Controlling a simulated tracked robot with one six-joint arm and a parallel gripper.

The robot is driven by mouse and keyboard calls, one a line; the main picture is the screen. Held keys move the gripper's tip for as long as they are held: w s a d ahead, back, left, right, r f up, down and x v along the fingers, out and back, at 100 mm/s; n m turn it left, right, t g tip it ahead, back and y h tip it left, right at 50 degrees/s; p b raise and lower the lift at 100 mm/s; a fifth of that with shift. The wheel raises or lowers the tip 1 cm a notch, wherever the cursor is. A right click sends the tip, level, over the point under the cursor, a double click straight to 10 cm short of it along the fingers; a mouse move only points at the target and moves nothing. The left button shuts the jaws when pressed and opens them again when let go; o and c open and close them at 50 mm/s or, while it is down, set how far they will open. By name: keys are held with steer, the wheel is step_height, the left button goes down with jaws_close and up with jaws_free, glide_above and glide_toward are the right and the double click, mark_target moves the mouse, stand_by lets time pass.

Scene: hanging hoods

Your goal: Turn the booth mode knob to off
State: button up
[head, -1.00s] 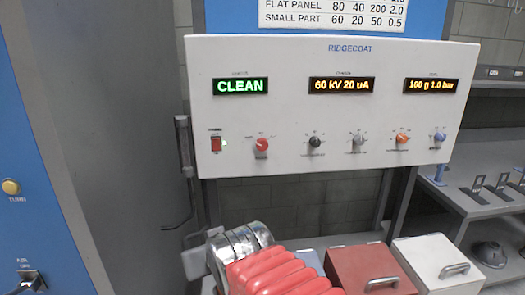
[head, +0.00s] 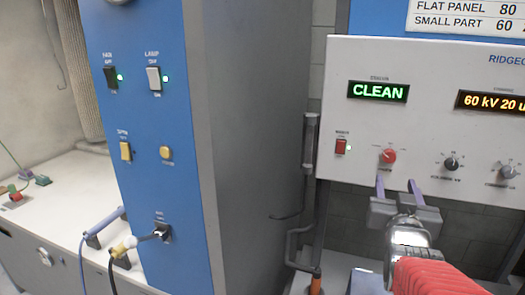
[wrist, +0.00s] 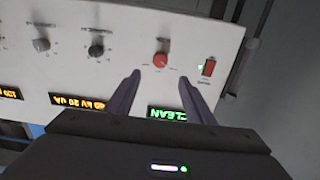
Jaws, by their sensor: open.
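The red knob (head: 389,156) sits on the white control panel (head: 430,80), below the green CLEAN display (head: 378,92) and right of a red rocker switch (head: 341,146). Its label is too small to read, so I cannot confirm that it is the booth mode knob. My gripper (head: 396,184) is open and empty just below the knob in the head view. In the wrist view, which is upside down, the red knob (wrist: 160,59) lies just beyond and between the two fingertips (wrist: 160,80), with no contact visible.
A black knob (head: 451,163) and a grey knob (head: 508,172) stand right of the red one. A blue cabinet (head: 150,110) with switches is at the left. A grey handle (head: 310,141) is at the panel's left edge.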

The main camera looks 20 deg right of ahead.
mark_target(389, 159)
steer(key=shift+w, duration=0.1)
steer(key=shift+x, duration=6.85)
steer(key=shift+c, duration=0.3)
steer(key=c, duration=1)
